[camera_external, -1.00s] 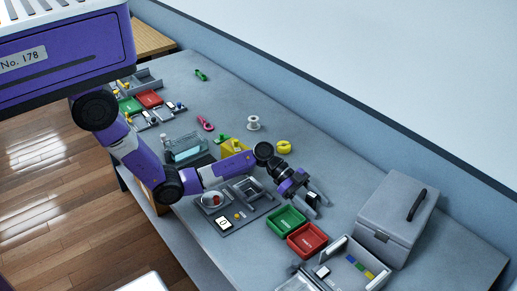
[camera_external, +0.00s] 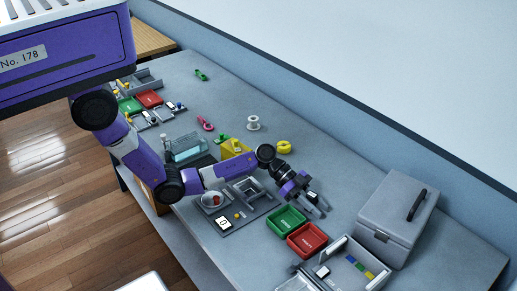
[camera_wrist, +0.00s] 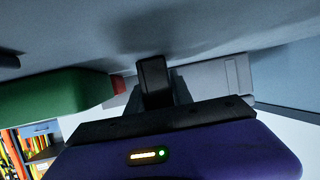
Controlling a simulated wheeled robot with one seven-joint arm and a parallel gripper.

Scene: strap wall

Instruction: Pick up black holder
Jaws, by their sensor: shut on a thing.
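My gripper (camera_external: 318,206) is low over the workbench, just right of the green bin (camera_external: 286,220) and above the red bin in the picture. It is shut on a small dark thing, which I take to be the black holder (camera_wrist: 153,80). In the wrist view this is a black block in the middle, between the jaws. In the external view the jaws mostly hide it. I cannot tell whether it still touches the bench.
The red bin (camera_external: 307,240) is beside the green bin. A grey lidded box (camera_external: 398,222) stands to the right, with a grey tray (camera_external: 343,272) in front. A dark board (camera_external: 238,225) with a dish lies left. A yellow roll (camera_external: 284,147) and white spool (camera_external: 253,123) are behind.

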